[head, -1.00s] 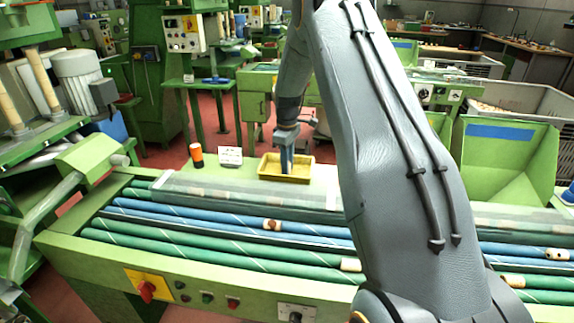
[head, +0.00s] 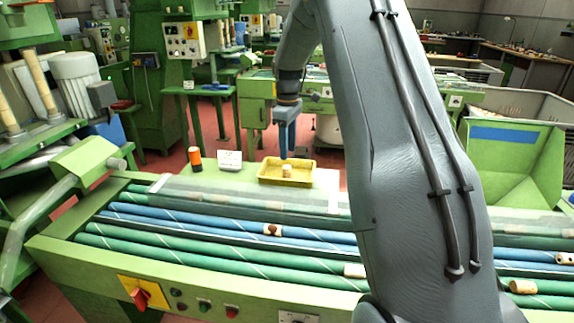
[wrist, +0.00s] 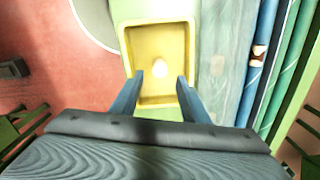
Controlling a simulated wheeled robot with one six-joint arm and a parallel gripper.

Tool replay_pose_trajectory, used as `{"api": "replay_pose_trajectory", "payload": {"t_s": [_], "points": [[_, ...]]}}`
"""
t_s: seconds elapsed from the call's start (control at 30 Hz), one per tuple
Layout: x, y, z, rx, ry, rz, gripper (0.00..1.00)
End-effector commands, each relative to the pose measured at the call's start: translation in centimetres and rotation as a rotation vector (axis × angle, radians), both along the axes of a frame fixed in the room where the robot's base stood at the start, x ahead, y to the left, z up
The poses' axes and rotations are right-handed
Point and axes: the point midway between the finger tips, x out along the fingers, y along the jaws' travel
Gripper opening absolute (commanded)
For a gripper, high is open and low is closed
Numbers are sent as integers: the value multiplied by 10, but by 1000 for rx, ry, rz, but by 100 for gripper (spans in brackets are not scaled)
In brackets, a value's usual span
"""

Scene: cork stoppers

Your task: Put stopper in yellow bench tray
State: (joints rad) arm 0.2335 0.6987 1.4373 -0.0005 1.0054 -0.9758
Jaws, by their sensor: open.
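The yellow bench tray (head: 268,179) stands on the green bench top behind the rollers. A pale cork stopper (head: 286,171) is inside the tray, and it also shows near the tray's middle in the wrist view (wrist: 159,69). My gripper (head: 287,152) is above the tray and points down. In the wrist view its two blue fingers (wrist: 159,78) are spread apart with nothing between them, and the stopper lies beyond their tips. The yellow tray (wrist: 128,60) fills the space ahead of the fingers in that view.
Blue and green rollers (head: 200,223) run along the bench front, with several corks on them. A clear cover (head: 250,200) lies over the back rollers. An orange-and-black cylinder (head: 195,158) and a white card (head: 229,160) stand left of the tray.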

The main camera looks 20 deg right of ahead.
Motion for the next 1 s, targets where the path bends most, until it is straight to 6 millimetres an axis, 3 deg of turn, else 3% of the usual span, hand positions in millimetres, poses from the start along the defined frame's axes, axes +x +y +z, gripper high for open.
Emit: {"api": "replay_pose_trajectory", "payload": {"t_s": [0.1, 0.3, 0.47, 0.67, 0.8, 1.0], "points": [[1, 0, 18, -1, -2, 0, 42], [-1, 2, 35, 0, -1, -5, 42], [-26, 24, 34, -1, -9, -73, 42], [-105, 80, 20, 1, -38, -281, 42], [-174, 114, 4, 9, -62, -438, 42], [-269, 145, -18, 27, -86, -630, 42]]}}
